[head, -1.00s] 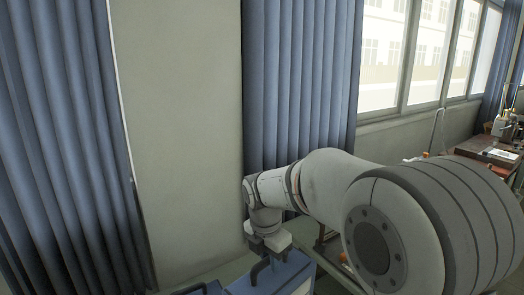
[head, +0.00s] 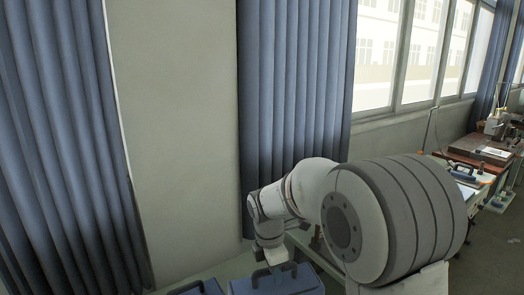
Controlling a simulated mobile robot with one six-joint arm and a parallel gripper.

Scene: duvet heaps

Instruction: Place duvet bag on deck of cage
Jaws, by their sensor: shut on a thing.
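A blue duvet bag (head: 295,284) with a dark handle is at the bottom edge of the head view, its lower part cut off. My gripper (head: 277,270) points down at the bag's top and is shut on its handle. The fingertips are small and partly hidden against the bag. A second blue bag (head: 198,288) with a dark handle stands just left of it, mostly cut off by the frame. I cannot make out the cage or its deck for sure, nor what lies under the held bag.
A pale surface (head: 232,270) runs behind the bags, below a blue curtain (head: 290,100) and a grey wall (head: 180,130). At right, a brown table (head: 480,146) and a bench with another blue case (head: 464,173) stand under the windows. Open floor (head: 490,245) lies at lower right.

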